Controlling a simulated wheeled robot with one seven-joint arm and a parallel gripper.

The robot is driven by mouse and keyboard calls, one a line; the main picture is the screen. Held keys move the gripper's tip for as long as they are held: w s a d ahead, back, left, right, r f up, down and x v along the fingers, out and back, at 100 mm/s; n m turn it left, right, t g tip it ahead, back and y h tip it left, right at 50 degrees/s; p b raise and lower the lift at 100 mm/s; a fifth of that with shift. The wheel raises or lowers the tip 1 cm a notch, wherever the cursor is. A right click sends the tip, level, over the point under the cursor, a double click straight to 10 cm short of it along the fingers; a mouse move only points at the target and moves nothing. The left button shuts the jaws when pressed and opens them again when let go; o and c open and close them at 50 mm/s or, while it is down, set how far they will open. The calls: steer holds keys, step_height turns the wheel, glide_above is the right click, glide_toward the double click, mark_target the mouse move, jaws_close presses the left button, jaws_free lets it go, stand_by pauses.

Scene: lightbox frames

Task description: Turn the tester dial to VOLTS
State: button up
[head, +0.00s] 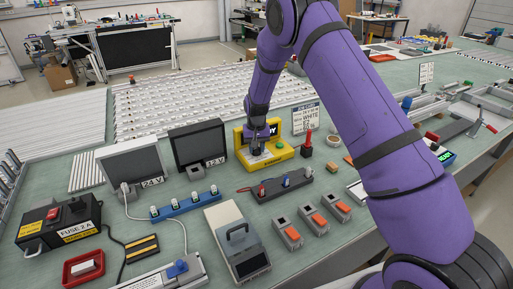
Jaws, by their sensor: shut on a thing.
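A yellow unit, which looks like the tester (283,152), stands on the bench near the middle of the head view. It has a low base and an upright back panel with a dark face showing the letters "DY"; the rest of the word is behind my arm. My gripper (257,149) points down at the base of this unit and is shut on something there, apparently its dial. The dial itself and its markings are hidden by my gripper, so I cannot tell its setting.
Left of the tester stand two dark-screened boxes marked 24 V (133,167) and 12 V (197,147). In front lie a blue terminal strip (185,204), a dark terminal strip (272,190) and a grey handled box (237,240). A red-topped post (306,145) stands close right.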

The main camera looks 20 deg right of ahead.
steer(key=shift+m, duration=1.6)
steer(key=o, duration=0.9)
steer(key=shift+r, duration=0.1)
step_height(320, 180, up, 11)
steer(key=shift+f, duration=0.2)
